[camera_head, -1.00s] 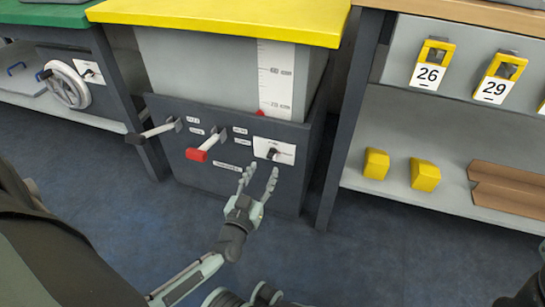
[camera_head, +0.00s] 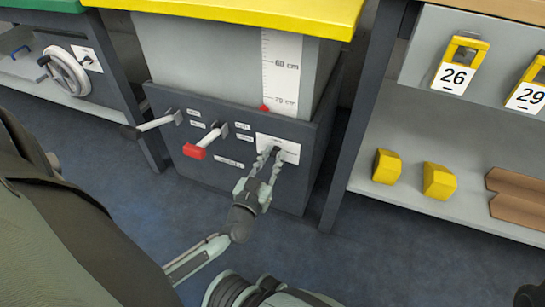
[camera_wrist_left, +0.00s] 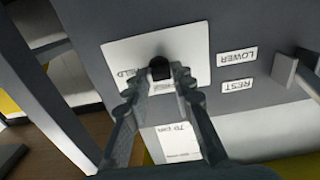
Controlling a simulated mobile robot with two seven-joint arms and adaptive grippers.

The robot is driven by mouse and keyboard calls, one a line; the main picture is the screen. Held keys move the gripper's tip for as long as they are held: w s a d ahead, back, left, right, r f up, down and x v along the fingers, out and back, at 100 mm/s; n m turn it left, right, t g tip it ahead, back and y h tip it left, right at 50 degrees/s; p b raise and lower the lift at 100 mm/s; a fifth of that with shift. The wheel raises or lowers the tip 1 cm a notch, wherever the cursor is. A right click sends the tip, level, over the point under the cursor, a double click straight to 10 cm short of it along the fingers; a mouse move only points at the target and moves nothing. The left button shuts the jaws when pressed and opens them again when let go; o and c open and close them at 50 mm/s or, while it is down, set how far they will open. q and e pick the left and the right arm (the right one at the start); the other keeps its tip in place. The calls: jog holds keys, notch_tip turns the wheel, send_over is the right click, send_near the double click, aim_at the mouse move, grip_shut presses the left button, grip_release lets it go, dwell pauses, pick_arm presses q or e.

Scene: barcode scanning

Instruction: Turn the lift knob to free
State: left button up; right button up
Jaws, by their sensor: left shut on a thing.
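The lift knob (camera_head: 276,150) is a small black knob on a white plate (camera_head: 290,150) on the dark front panel of the yellow-topped lift. In the left wrist view the knob (camera_wrist_left: 160,67) shows between the fingertips, with the word HELD partly readable on the plate to its left. My left gripper (camera_head: 272,159) is at the plate, its fingers closed around the knob. The fingers also show in the left wrist view (camera_wrist_left: 160,80). The fingertips hide part of the knob and of the plate's lettering. My right gripper is not in view.
A red-ended lever (camera_head: 207,140) and a black-ended lever (camera_head: 155,124) stick out of the panel left of the knob. A height scale (camera_head: 281,70) with a red pointer is above. A shelf with yellow blocks (camera_head: 439,181) stands at the right.

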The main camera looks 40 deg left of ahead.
pick_arm(q)
grip_shut()
jog(key=n+p, duration=0.1)
jog(key=n, duration=0.2)
jog(key=shift+a+r+n+p, duration=0.1)
jog(key=shift+n+p, duration=0.25)
jog(key=shift+n, duration=0.05)
jog(key=n, duration=0.4)
jog(key=shift+n+p, duration=0.3)
jog(key=shift+p, duration=0.05)
jog(key=n, duration=0.5)
jog(key=shift+a+f, duration=0.15)
jog(key=shift+f, duration=0.05)
jog(key=shift+w+n+b, duration=0.1)
jog(key=shift+n+b, duration=0.3)
jog(key=shift+n, duration=1.8)
